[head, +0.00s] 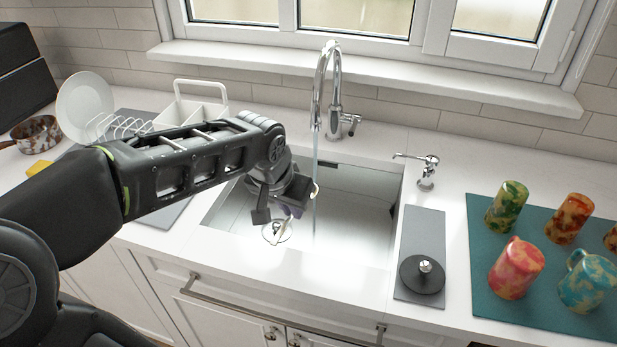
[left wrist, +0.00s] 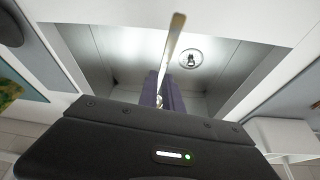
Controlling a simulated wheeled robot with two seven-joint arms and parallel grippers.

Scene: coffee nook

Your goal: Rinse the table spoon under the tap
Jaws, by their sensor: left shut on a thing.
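My left gripper (head: 290,208) is over the sink, its dark purple fingers shut on the table spoon (head: 283,236). In the left wrist view the spoon (left wrist: 171,48) sticks out from between the fingers (left wrist: 163,90) as a long, pale strip. The chrome tap (head: 333,85) stands behind the sink, and a thin stream of water (head: 315,215) falls from it. A small pale rounded part shows beside the gripper, close to the stream; I cannot tell whether water touches it. The sink (head: 365,190) has a round drain (left wrist: 190,58). My right gripper is out of view.
Right of the sink are a soap dispenser (head: 427,172), a grey tray (head: 424,225) with a dark round item (head: 422,275), and a teal mat (head: 483,305) with several colourful mugs. A dish rack (head: 120,122) with a white plate (head: 85,107) stands at left.

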